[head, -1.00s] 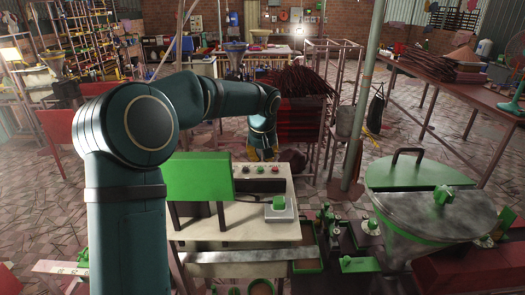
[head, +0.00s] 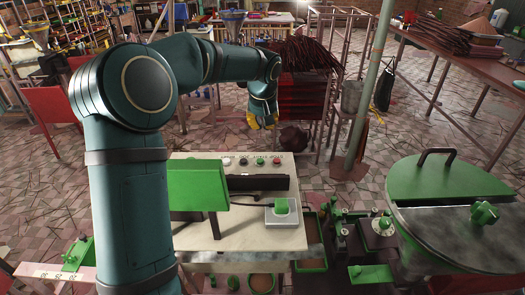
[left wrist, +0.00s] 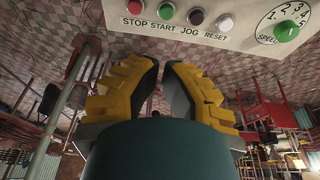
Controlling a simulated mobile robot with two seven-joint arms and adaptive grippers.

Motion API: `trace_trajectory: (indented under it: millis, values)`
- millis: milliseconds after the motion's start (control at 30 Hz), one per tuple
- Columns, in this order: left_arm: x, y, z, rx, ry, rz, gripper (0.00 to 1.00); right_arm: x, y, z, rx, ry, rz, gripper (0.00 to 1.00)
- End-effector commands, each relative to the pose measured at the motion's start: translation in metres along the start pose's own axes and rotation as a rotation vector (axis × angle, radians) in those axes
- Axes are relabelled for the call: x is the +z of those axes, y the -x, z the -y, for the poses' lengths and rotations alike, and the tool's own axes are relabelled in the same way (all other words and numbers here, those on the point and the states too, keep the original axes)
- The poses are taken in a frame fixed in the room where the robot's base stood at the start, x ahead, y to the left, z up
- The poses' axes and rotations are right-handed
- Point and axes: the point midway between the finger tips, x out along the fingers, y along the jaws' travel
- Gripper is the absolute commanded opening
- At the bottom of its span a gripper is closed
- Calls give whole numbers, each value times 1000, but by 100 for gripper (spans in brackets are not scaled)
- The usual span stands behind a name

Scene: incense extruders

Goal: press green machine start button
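The machine's cream control panel (head: 205,233) is in the lower middle of the head view. Its row of buttons includes a green start button (head: 260,161) beside a red stop button (head: 276,161). In the left wrist view the green button (left wrist: 166,10), labelled START, is at the top edge, beside the red STOP button (left wrist: 133,7). My left gripper (head: 264,122) hangs beyond the panel's far edge, apart from the buttons. In the left wrist view its yellow fingers (left wrist: 161,63) nearly meet at the tips, with nothing between them. My right gripper is out of view.
A green plate (head: 198,185) stands at the left. A green-lidded hopper (head: 440,182) is at the right. Dark bundles (head: 298,52) are stacked behind my gripper.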

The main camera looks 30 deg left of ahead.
Motion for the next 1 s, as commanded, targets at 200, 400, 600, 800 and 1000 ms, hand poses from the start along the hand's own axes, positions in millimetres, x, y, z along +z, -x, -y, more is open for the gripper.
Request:
trace_trajectory:
  millis: [200,400,600,800,1000]
  values:
    - [1,-20,0,-2,1,4,0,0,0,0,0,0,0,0]
    - [1,-58,1,-2,0,6,0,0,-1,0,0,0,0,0]
    - [1,-97,0,-1,1,5,0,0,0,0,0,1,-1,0]
    - [8,-124,1,-1,0,4,0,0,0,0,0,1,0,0]
    - [12,-137,0,0,0,2,0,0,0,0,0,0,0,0]
